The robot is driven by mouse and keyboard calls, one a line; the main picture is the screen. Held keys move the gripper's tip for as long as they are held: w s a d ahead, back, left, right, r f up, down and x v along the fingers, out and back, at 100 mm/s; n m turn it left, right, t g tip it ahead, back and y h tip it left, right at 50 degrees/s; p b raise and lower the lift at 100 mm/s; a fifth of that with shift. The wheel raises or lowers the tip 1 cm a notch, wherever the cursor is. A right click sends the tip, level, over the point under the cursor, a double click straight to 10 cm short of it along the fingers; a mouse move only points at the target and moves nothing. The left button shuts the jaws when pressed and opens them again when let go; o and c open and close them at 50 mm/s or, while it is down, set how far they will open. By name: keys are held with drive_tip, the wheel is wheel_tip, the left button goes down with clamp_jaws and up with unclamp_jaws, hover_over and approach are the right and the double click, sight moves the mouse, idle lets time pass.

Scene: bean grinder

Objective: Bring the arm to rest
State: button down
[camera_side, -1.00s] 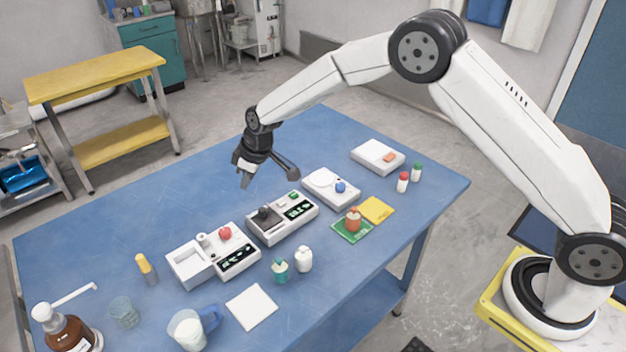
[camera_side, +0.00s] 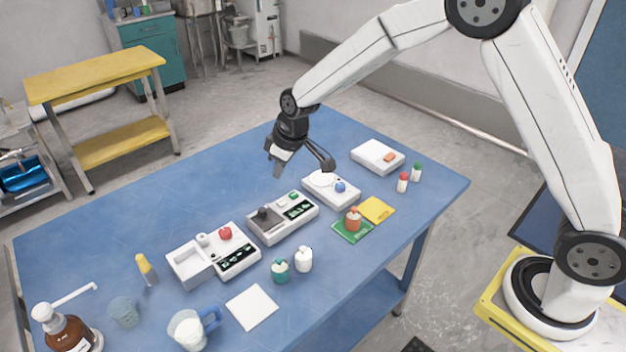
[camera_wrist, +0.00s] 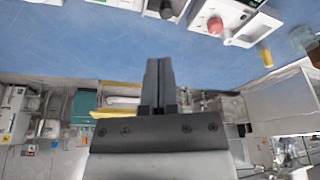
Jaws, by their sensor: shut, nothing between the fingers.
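My gripper (camera_side: 276,171) hangs above the blue table (camera_side: 130,215), behind the row of devices and apart from them. In the wrist view, its two fingers (camera_wrist: 158,62) are together with nothing between them. A grey and white device with a black knob (camera_side: 282,217) stands on the table just below and in front of it. To its left is a white device with a red knob (camera_side: 212,255). To its right is a white device with a blue knob (camera_side: 331,188), partly behind the dark part at my wrist.
A white device with an orange button (camera_side: 378,156) and red- and green-capped bottles (camera_side: 403,183) stand at the right. A blue-handled jug (camera_side: 188,331), a beaker (camera_side: 124,312) and a brown pump bottle (camera_side: 68,332) stand at the front left. The table's back left is clear.

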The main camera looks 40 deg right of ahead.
drive_tip(key=s+d+r+m, duration=0.1)
drive_tip(key=s+d, duration=0.3)
drive_tip(key=s, duration=0.8)
drive_tip(key=s+d+m+h, duration=0.1)
drive_tip(key=s+d+m, duration=0.3)
drive_tip(key=s, duration=0.8)
drive_tip(key=shift+s+d+r, duration=0.3)
drive_tip(key=shift+d+r, duration=0.05)
drive_tip(key=shift+d, duration=0.4)
